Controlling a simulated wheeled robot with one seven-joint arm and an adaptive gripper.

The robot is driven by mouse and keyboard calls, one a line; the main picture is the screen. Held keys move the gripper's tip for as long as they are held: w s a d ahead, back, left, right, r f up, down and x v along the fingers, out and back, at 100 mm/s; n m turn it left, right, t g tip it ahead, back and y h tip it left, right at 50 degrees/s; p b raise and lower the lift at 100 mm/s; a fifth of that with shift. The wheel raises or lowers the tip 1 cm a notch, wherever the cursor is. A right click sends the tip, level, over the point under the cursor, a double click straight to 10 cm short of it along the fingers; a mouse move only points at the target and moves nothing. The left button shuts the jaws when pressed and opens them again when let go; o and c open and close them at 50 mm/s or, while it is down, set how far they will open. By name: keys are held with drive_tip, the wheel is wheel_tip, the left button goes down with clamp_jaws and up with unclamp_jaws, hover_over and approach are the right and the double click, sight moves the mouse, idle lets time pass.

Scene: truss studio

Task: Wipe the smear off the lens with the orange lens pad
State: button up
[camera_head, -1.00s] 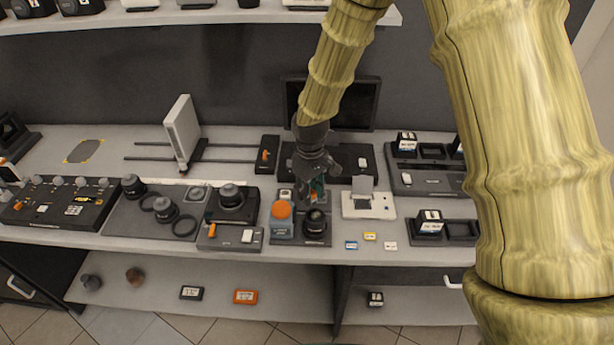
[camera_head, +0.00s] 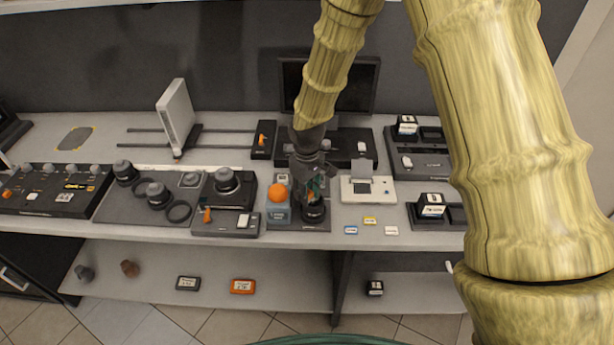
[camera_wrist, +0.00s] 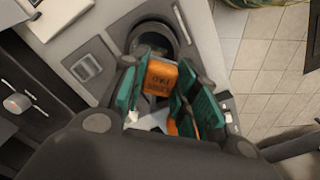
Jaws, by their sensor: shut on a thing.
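My gripper (camera_head: 314,188) has teal finger pads and is shut on the orange lens pad. In the wrist view, the lettered orange lens pad (camera_wrist: 161,77) sits between the teal fingers of my gripper (camera_wrist: 158,92). The lens (camera_head: 314,211) is a dark upright cylinder on a grey station, right below my fingers. In the wrist view the lens (camera_wrist: 157,38) shows as a dark round rim just beyond the pad, which overlaps its near edge. I cannot tell whether the pad touches the glass. The smear cannot be made out.
A grey-blue box with an orange ball-like top (camera_head: 278,193) stands close left of the lens. A white device (camera_head: 367,190) is close right, with small cards in front. A camera body (camera_head: 228,184) and several lenses stand further left. A dark monitor (camera_head: 350,88) stands behind.

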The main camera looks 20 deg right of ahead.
sight(321, 200)
drive_tip(key=shift+s+d+r, duration=0.1)
drive_tip(key=shift+d+r, duration=0.2)
drive_tip(key=shift+d, duration=0.2)
drive_tip(key=shift+s+d+f, duration=0.2)
drive_tip(key=shift+d, duration=0.2)
drive_tip(key=shift+s+d+f, duration=0.2)
drive_tip(key=shift+d, duration=0.2)
drive_tip(key=shift+d+r, duration=0.15)
drive_tip(key=shift+d, duration=0.2)
drive_tip(key=shift+s+d, duration=0.1)
drive_tip(key=shift+d, duration=0.25)
drive_tip(key=a, duration=0.1)
drive_tip(key=w+a, duration=0.1)
drive_tip(key=a, duration=0.1)
drive_tip(key=shift+a, duration=0.4)
wheel_tip(321, 200, up, 6)
drive_tip(key=p, duration=0.3)
drive_tip(key=shift+w+a+f, duration=0.15)
drive_tip(key=shift+f, duration=0.1)
drive_tip(key=shift+r+p, duration=0.7)
drive_tip(key=shift+r, duration=0.4)
